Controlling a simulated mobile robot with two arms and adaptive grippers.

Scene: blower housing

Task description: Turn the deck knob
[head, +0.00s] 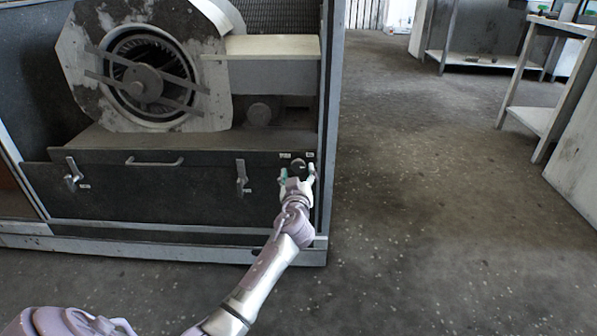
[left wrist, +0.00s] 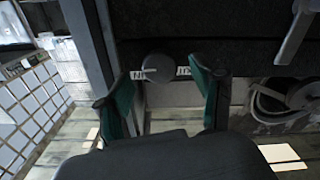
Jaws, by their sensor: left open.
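The deck knob (head: 298,166) is a small dark round knob at the right end of the dark front panel, with small white labels above it. In the left wrist view the knob (left wrist: 160,67) is grey and round with a light pointer line, between two white labels. My left gripper (head: 298,174) is open at the knob, one finger on each side. In the left wrist view its green-padded fingertips (left wrist: 158,88) stand apart, with the knob between and just beyond them. I cannot tell whether they touch it. My right gripper is not in view.
The panel carries a bar handle (head: 154,162) and two lever latches, left (head: 73,175) and right (head: 241,178). Above it stands the blower housing (head: 143,80). The housing's frame post (head: 329,110) is close to my gripper's right. Open floor (head: 440,190) lies to the right, with metal tables beyond.

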